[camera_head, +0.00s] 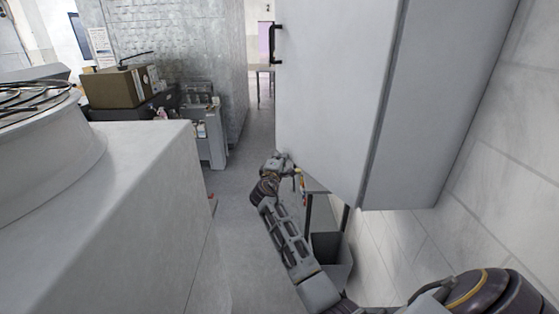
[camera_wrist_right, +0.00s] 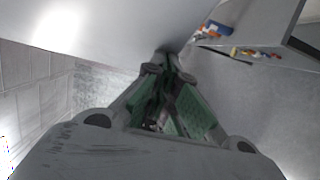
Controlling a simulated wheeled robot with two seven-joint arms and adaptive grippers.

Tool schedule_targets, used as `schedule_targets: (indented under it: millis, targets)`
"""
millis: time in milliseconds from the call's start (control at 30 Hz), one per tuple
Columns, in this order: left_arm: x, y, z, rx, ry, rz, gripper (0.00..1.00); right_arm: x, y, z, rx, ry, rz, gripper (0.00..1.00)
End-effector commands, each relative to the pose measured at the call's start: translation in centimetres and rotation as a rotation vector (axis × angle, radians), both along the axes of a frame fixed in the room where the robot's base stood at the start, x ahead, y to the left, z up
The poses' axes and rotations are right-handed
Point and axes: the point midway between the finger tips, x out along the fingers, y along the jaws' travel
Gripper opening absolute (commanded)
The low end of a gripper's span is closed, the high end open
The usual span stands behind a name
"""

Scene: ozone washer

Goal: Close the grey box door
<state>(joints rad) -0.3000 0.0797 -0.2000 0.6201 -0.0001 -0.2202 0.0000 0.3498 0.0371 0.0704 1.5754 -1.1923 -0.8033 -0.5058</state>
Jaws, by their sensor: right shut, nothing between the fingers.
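The grey box (camera_head: 445,110) is mounted on the wall at the right of the head view. Its pale door (camera_head: 335,90) carries a black handle (camera_head: 277,43) near the far edge. A dark seam runs between door and box; I cannot tell how far the door stands open. My right gripper (camera_head: 292,170) is shut and empty at the door's lower edge, below the handle. In the right wrist view the closed fingers (camera_wrist_right: 166,72) point at a pale surface, likely the door (camera_wrist_right: 120,30); contact is unclear. My left gripper is out of view.
A white block-shaped machine (camera_head: 110,190) fills the left. Behind it are a brown carton (camera_head: 112,87) and a grey cart (camera_head: 212,135). A dark bin (camera_head: 332,250) stands below the box. A shelf with small coloured items (camera_wrist_right: 255,52) shows in the wrist view. The aisle floor (camera_head: 240,200) is free.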

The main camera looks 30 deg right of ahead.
Motion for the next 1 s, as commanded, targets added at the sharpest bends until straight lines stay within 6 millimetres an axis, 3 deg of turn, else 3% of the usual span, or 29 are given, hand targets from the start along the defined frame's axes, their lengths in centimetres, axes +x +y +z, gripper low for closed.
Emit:
schedule_targets:
  millis: [367,733,1000]
  targets:
    - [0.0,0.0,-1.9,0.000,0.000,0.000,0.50,0.1,-3.2,-0.2,0.000,-0.001,-0.090,0.00]
    - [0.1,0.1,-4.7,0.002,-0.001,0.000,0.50,-0.4,-8.7,-0.3,-0.001,-0.001,-0.247,0.00]
    - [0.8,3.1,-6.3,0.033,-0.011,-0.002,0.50,-1.3,-12.9,-0.2,-0.002,-0.001,-0.370,0.00]
